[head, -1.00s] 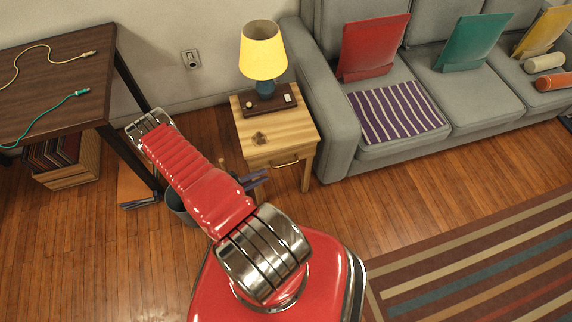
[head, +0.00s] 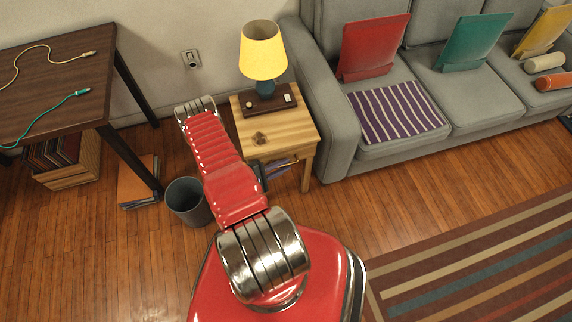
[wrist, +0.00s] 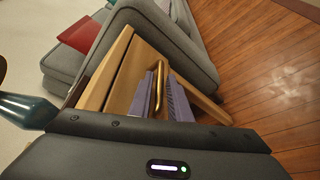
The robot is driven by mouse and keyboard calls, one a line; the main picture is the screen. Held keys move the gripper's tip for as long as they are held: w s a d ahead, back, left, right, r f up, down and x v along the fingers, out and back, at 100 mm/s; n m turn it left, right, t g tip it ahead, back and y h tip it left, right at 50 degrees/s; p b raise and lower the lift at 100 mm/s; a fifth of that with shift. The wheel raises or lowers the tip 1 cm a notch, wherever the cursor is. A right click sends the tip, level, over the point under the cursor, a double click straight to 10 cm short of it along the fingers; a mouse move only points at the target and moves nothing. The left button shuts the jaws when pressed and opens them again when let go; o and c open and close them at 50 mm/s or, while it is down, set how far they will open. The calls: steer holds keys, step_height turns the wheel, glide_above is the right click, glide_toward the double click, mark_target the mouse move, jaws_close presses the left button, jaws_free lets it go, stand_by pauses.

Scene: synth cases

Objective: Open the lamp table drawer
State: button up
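The lamp table (head: 300,132) is pale wood and stands left of the sofa; its top and front also show in the wrist view (wrist: 128,75). Its drawer looks shut. The brass drawer handle (wrist: 159,88) shows between my gripper's two purple fingers. My gripper (wrist: 162,98) is open, with a finger on either side of the handle; I cannot tell whether either touches it. In the head view my gripper (head: 280,170) is at the table's front, partly hidden by my red arm.
A yellow-shaded lamp (head: 262,55) stands on a brown tray (head: 284,99) on the table. A grey bin (head: 187,203) stands left of my arm. The grey sofa (head: 335,125) is close on the right. Wooden floor (head: 345,205) is clear in front.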

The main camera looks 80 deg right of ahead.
steer(key=shift+x, duration=0.8)
steer(key=shift+c, duration=0.7)
jaws_close()
